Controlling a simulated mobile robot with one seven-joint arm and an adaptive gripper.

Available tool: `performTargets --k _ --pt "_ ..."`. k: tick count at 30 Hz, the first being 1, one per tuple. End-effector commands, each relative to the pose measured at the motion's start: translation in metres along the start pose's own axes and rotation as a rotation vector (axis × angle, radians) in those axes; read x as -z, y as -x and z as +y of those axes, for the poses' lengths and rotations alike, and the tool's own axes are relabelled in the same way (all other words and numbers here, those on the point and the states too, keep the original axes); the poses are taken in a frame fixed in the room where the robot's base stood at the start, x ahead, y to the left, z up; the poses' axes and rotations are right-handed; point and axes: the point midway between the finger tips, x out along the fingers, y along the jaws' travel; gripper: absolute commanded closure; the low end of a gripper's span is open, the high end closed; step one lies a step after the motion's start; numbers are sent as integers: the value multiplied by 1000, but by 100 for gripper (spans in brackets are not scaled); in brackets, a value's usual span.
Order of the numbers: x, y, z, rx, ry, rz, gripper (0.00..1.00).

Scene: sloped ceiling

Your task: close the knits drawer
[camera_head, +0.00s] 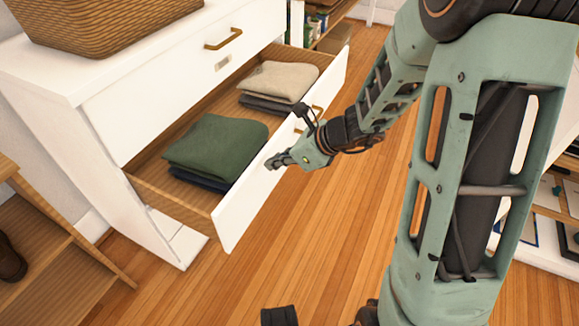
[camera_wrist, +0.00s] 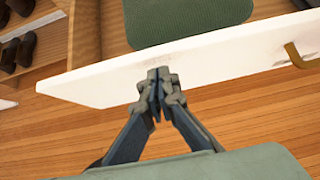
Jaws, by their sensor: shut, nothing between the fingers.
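The knits drawer (camera_head: 233,213) is pulled out of the white dresser (camera_head: 60,70). It holds a folded green knit (camera_head: 217,147) over a dark one, and a folded beige knit (camera_head: 278,81) over a dark one. My gripper (camera_head: 272,163) is shut and empty, at the drawer's white front, left of its brass handle (camera_head: 317,113). In the wrist view the closed fingertips (camera_wrist: 158,76) overlap the drawer front (camera_wrist: 200,62); I cannot tell whether they touch it. The green knit (camera_wrist: 185,20) lies beyond the front.
A closed drawer with a brass handle (camera_head: 223,39) is above. A wicker basket (camera_head: 100,22) stands on the dresser top. A wooden shelf (camera_head: 50,235) with dark shoes is at the left. The wooden floor (camera_head: 300,240) before the drawer is clear.

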Motion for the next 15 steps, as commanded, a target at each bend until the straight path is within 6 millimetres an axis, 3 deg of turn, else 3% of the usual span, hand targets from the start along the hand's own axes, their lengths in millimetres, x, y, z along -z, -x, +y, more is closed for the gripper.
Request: performTargets --k 15 --pt "-9 -8 0 1 -1 0 100"
